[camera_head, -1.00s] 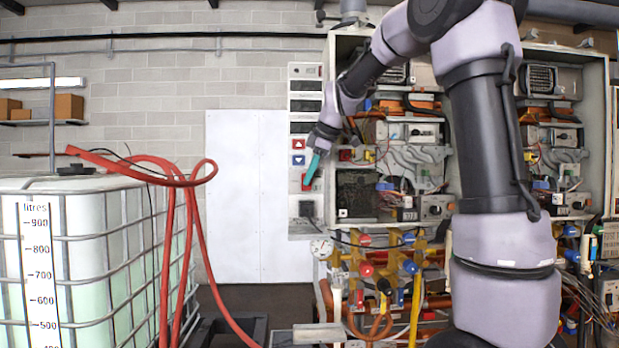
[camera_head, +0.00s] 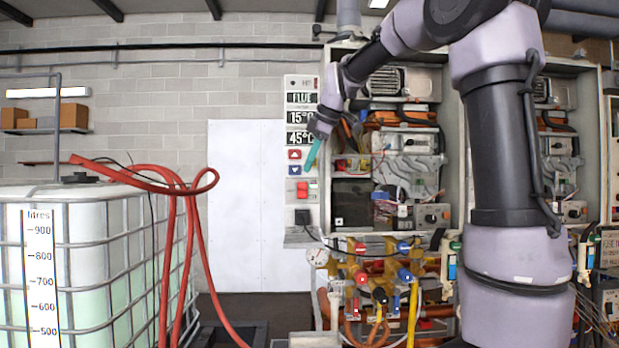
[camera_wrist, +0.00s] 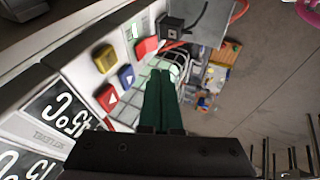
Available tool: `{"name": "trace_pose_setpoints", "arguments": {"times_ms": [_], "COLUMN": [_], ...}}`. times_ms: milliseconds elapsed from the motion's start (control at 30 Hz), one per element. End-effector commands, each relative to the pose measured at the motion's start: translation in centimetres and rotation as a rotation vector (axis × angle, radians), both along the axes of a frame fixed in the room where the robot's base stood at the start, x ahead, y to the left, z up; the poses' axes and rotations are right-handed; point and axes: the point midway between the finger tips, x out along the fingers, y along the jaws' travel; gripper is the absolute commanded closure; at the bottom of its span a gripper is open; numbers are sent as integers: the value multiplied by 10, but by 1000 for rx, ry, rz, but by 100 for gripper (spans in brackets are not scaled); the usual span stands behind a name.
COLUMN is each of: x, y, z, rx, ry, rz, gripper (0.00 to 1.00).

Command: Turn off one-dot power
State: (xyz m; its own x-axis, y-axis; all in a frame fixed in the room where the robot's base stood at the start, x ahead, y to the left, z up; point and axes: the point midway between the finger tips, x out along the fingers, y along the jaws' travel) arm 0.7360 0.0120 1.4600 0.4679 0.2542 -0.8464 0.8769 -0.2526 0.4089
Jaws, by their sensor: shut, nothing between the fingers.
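A tall white control panel (camera_head: 302,140) is on the left side of the heater cabinet. Its displays are lit and read FLUE, 15°C and 45°C. Below them are a red up-arrow button (camera_head: 294,155), a blue down-arrow button (camera_head: 294,169) and a red switch (camera_head: 302,190). The switch also shows in the wrist view (camera_wrist: 147,46). My gripper (camera_head: 309,168) is shut and empty, its teal fingers pointing down beside the arrow buttons, above the switch. The fingers also show in the wrist view (camera_wrist: 160,75), apart from the switch. I cannot read a one-dot mark on the switch.
A black box (camera_head: 302,216) with a cable is under the switch. Pipes and coloured valves (camera_head: 375,275) crowd the space below the cabinet (camera_head: 355,130). A caged water tank (camera_head: 100,250) with red hoses (camera_head: 190,240) stands at the left. Floor before the white door (camera_head: 245,200) is free.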

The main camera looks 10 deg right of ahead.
Motion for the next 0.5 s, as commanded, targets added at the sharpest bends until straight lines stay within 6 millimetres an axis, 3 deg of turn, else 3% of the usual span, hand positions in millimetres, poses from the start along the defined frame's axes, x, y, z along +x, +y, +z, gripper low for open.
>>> {"name": "trace_pose_setpoints", "arguments": {"times_ms": [200,500], "x": [-17,-27], "y": [-12,-18], "z": [39,59], "rx": [0,0], "ry": [1,4], "rz": [0,1], "gripper": [100,100]}}
